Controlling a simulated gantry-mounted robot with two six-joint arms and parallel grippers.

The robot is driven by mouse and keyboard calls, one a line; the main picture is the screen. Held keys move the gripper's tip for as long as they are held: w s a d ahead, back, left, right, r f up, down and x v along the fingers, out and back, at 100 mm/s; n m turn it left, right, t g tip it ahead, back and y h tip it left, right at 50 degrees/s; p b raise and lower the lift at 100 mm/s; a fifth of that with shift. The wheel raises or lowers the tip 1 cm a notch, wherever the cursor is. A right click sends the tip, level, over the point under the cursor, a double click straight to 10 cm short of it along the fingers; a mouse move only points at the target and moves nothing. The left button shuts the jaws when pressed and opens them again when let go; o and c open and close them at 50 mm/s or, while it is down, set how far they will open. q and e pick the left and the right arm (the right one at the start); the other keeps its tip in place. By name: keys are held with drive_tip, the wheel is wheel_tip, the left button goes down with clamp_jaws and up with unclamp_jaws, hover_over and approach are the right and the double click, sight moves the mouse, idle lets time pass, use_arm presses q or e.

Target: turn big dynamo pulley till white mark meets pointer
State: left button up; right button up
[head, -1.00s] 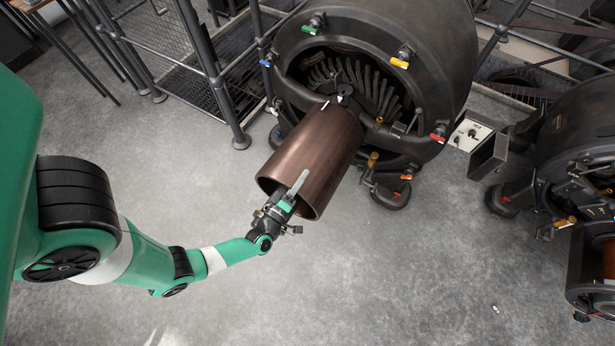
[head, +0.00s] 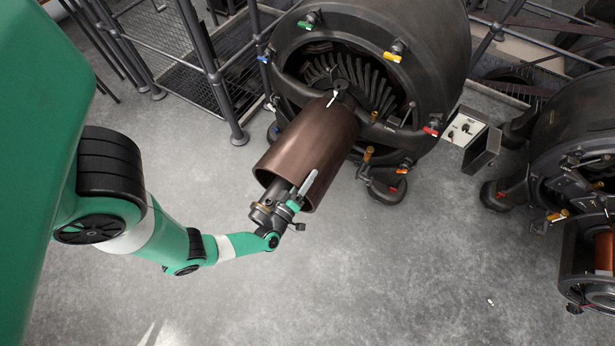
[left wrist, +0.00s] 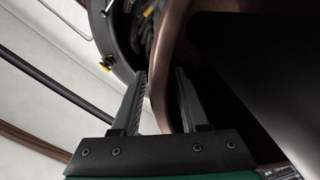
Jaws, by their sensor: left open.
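The big dynamo pulley (head: 312,140) is a brown, open-ended drum sticking out from the large dark dynamo (head: 430,50). A white mark and the pointer (head: 333,97) show at its far upper edge and look in line; they are too small to tell exactly. My left gripper (head: 303,182) is at the pulley's near open end. In the left wrist view, the open fingers of my left gripper (left wrist: 162,75) lie either side of the pulley's wall (left wrist: 162,72), one outside and one inside. I cannot tell whether they touch it. My right gripper is out of view.
Coloured taps ring the dynamo's face. A switch box (head: 463,129) stands to its right, with a second dynamo (head: 580,130) at the right edge. Railings (head: 205,70) stand at upper left.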

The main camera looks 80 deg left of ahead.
use_arm(q)
drive_tip(key=shift+d, duration=0.15)
drive_tip(key=shift+s+d, duration=0.25)
drive_tip(key=shift+d, duration=0.05)
drive_tip(key=p+v, duration=0.2)
drive_tip(key=v, duration=0.8)
drive_tip(key=shift+s+d, duration=0.15)
drive_tip(key=shift+s, duration=0.1)
